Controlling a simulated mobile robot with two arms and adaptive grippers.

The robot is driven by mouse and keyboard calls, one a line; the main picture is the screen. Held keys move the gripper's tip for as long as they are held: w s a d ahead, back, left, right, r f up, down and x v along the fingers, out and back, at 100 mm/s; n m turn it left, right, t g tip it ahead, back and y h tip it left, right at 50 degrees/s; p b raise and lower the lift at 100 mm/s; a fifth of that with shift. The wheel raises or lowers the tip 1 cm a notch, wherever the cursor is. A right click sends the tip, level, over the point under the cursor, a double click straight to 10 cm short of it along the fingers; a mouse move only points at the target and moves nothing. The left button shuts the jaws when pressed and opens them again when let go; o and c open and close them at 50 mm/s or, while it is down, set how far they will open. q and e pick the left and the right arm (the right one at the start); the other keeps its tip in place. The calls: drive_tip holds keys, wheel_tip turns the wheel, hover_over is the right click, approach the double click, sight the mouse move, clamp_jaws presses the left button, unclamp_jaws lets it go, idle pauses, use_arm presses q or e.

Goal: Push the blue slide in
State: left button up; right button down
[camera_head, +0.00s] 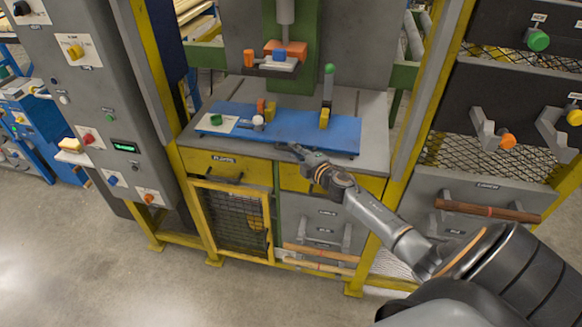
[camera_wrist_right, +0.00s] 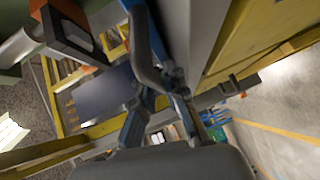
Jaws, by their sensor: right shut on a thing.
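The blue slide (camera_head: 290,131) is a long flat blue plate lying on the grey bench top. A pale panel with a green knob is at its left end. My right gripper (camera_head: 290,150) is at the slide's front edge, near the middle, and is shut on it. The wrist view shows the right gripper (camera_wrist_right: 160,95) close up with a strip of blue between and behind its dark fingers. The exact contact is partly hidden by the fingers. My left gripper is in neither view.
A green-topped lever (camera_head: 327,88) and yellow block stand toward the slide's right end. A press head with orange and blue blocks (camera_head: 279,56) hangs above. Yellow-framed drawers (camera_head: 225,167) lie below the bench, a grey control cabinet (camera_head: 88,100) left, a rack (camera_head: 500,110) right.

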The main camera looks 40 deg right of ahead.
drive_tip(key=shift+w+d, duration=0.5)
drive_tip(key=shift+d, duration=0.15)
drive_tip(key=c, duration=1.4)
unclamp_jaws()
drive_tip(key=shift+o, duration=0.2)
drive_tip(key=shift+s+a, duration=0.1)
drive_tip(key=shift+s+f, duration=0.1)
drive_tip(key=shift+s, duration=0.35)
drive_tip(key=s+r, duration=0.1)
drive_tip(key=s, duration=0.6)
drive_tip(key=shift+a+r, duration=0.25)
